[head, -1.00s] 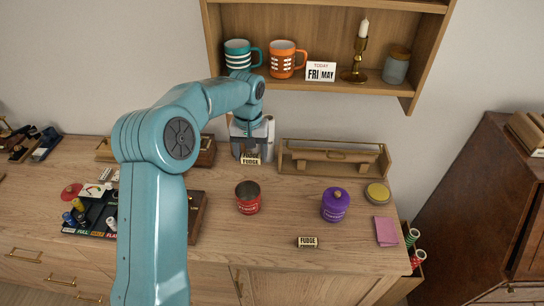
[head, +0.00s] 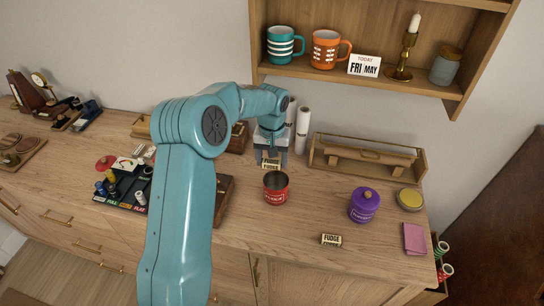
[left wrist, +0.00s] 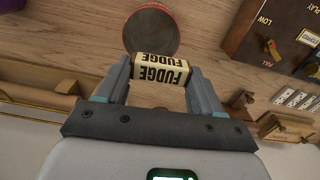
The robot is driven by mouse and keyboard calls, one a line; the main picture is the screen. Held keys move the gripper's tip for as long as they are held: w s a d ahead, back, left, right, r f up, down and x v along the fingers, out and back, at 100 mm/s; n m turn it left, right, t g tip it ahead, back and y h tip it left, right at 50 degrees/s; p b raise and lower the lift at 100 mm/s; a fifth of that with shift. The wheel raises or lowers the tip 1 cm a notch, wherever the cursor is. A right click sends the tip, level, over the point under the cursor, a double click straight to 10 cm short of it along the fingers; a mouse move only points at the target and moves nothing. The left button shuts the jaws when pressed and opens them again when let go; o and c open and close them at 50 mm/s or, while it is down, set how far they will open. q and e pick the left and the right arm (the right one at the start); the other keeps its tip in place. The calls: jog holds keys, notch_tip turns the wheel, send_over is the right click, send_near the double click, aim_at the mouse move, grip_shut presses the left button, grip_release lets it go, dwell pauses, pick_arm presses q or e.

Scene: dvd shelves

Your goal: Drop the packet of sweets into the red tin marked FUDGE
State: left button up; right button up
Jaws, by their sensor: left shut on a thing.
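My left gripper (head: 271,158) is shut on a packet marked FUDGE (head: 271,164), cream with dark ends. In the left wrist view the packet (left wrist: 160,71) lies crosswise between the two fingers (left wrist: 160,80). The open red tin (head: 276,190) stands upright on the wooden top, just in front of the held packet in the head view. In the left wrist view the tin's round mouth (left wrist: 151,32) shows beyond the packet, partly covered by it. A second FUDGE packet (head: 331,240) lies near the front edge. My right gripper is not in view.
A purple lidded tin (head: 364,206) stands right of the red tin, near a yellow-lidded round tin (head: 410,199) and a pink cloth (head: 414,238). A wooden rack (head: 366,155) and white rolls (head: 303,130) are behind. A black tray (head: 125,190) is left. A shelf overhangs the back.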

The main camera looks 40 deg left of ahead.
aim_at(272, 161)
pick_arm(q)
jog(key=o, duration=1.1)
jog(key=shift+r, duration=0.1)
notch_tip(272, 161, up, 16)
jog(key=shift+r+b, duration=0.1)
jog(key=shift+b, duration=0.3)
jog(key=shift+s+d, duration=0.1)
